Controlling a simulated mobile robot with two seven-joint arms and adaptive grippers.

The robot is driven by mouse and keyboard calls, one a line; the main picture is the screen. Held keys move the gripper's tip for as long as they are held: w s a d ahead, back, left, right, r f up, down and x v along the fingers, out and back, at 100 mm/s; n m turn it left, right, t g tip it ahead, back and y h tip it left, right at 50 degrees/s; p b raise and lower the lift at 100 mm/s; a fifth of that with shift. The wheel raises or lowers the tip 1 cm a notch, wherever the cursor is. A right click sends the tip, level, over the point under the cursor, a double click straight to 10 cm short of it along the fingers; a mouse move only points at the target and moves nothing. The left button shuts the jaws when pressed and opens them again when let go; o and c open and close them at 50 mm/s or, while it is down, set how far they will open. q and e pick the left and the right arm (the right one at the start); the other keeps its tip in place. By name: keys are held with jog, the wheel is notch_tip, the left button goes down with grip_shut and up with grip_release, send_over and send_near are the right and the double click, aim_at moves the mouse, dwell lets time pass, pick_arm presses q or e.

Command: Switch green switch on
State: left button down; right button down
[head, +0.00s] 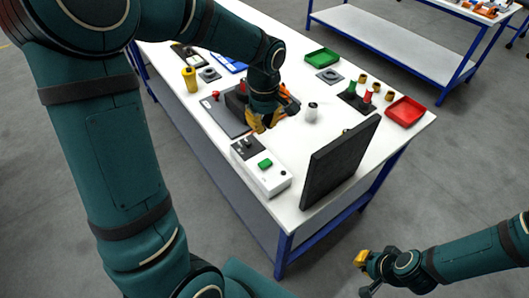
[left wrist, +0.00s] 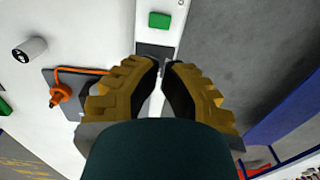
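The green switch (head: 265,163) is a small green block on top of a white box (head: 262,178) at the near edge of the table. It also shows at the top of the left wrist view (left wrist: 159,20). The box has a dark plate with a black knob (head: 247,146) beside the switch. My left gripper (head: 261,126) is above the table, behind the box and apart from the switch. In the left wrist view its yellow-padded fingertips (left wrist: 161,65) nearly meet, with nothing seen held. My right gripper (head: 363,275) is open and empty, away from the table at lower right.
A black upright panel (head: 340,165) stands just right of the box. A white cylinder (head: 311,112), a red tray (head: 405,111), a green tray (head: 322,57) and a grey plate (head: 222,112) are further back. Bare tabletop lies between the box and cylinder.

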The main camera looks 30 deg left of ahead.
aim_at(264, 161)
pick_arm(q)
notch_tip(264, 161, down, 14)
jog(key=shift+f+b, duration=0.1)
jog(key=shift+b, duration=0.8)
